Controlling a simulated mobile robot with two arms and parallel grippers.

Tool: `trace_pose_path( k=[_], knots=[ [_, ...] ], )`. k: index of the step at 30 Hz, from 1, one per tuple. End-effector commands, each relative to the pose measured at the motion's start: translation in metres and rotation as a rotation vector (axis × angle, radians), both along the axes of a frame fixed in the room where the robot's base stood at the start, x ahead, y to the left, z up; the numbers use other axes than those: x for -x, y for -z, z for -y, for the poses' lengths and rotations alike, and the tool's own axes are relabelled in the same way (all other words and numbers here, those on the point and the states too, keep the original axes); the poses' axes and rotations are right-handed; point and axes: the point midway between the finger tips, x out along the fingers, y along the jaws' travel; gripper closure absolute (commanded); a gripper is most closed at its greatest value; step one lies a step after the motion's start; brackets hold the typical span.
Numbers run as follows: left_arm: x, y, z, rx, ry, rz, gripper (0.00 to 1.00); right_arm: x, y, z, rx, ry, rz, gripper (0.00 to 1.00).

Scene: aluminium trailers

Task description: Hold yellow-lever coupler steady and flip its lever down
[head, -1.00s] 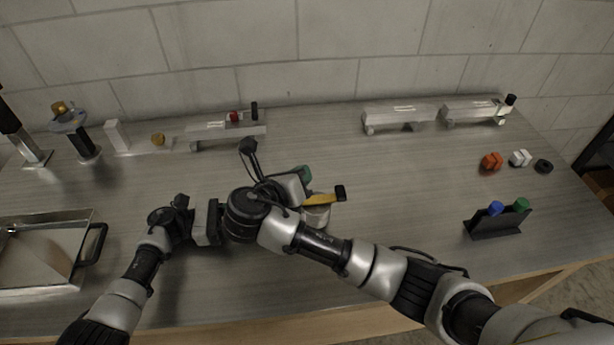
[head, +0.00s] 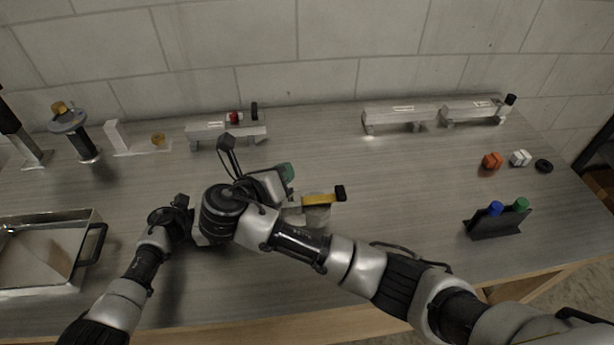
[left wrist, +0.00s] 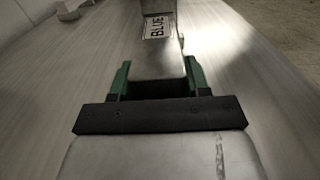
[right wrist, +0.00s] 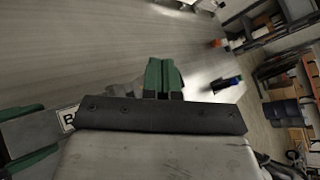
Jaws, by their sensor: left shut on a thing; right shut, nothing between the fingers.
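The yellow-lever coupler (head: 318,216) is held above the table's middle; its yellow lever (head: 318,199) ends in a black tip and lies roughly level in the head view. I cannot tell how far the lever is turned. My left gripper (left wrist: 158,80) is shut on the coupler's grey metal body (left wrist: 156,55), which bears a BLUE label; my right arm hides this gripper in the head view. My right gripper (head: 287,172) is shut and empty, behind and left of the lever. In the right wrist view its green fingertips (right wrist: 164,74) are together, beside the coupler's label (right wrist: 68,119).
Aluminium trailers (head: 400,114) stand along the back wall. A metal tray (head: 45,255) is at left; a black holder (head: 495,228) with blue and green caps is at right. Orange (head: 492,160) and white (head: 520,158) pieces lie behind it. The centre-right tabletop is clear.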

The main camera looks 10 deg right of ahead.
Motion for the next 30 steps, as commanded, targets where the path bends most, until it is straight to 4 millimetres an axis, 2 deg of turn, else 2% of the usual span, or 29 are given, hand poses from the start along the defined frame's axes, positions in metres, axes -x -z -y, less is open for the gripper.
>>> trace_pose_path(
  k=[11,24,25,30],
  knots=[
    [-0.001,-0.003,0.0,0.006,0.0,0.003,0.88,0.0,-0.013,-0.034,0.0,-0.001,0.0,1.0],
    [-0.001,-0.003,0.001,0.006,0.0,0.003,0.88,0.0,-0.014,-0.037,0.0,-0.001,0.001,1.0],
    [-0.001,-0.003,0.001,0.006,0.0,0.003,0.5,0.0,-0.014,-0.037,0.0,-0.001,0.001,1.0],
    [-0.001,-0.002,0.0,0.003,0.0,0.002,0.24,0.0,-0.014,-0.037,0.0,-0.001,0.001,1.0]
  ],
)
